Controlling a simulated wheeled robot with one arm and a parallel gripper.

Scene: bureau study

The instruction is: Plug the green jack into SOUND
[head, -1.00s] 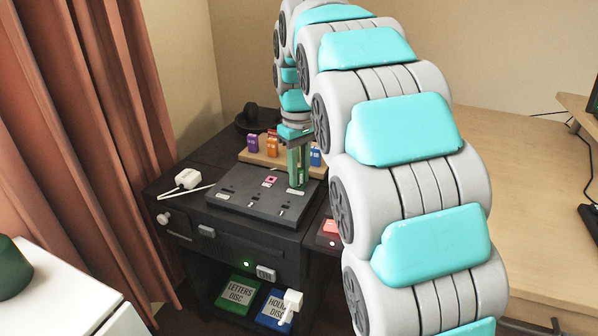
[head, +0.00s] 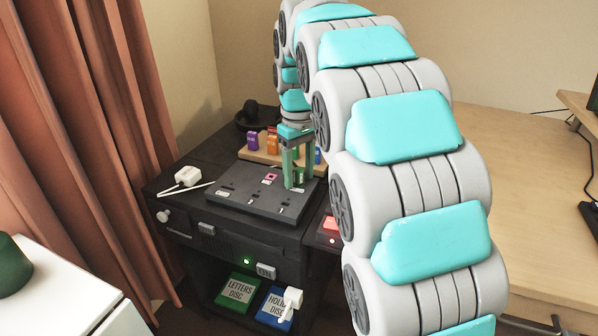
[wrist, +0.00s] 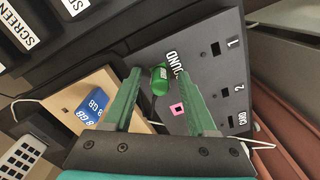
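The green jack (wrist: 159,80) stands on the dark grey panel (wrist: 205,75), right beside the SOUND label, in the wrist view. Its lower end and the socket under it are hidden, so I cannot see how deep it sits. My gripper (wrist: 165,100) is open, with one green finger on each side of the jack and a gap to both. In the head view my gripper (head: 298,183) is low over the right side of the panel. A pink-rimmed socket (wrist: 177,109) is free beside the jack.
A wooden rack (wrist: 105,80) beside the panel holds a blue 8 GB stick (wrist: 95,103); purple (head: 253,140) and orange (head: 272,144) pieces stand there too. A white plug (head: 188,177) lies left of the panel. Sockets marked 1, 2 and CARD look empty.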

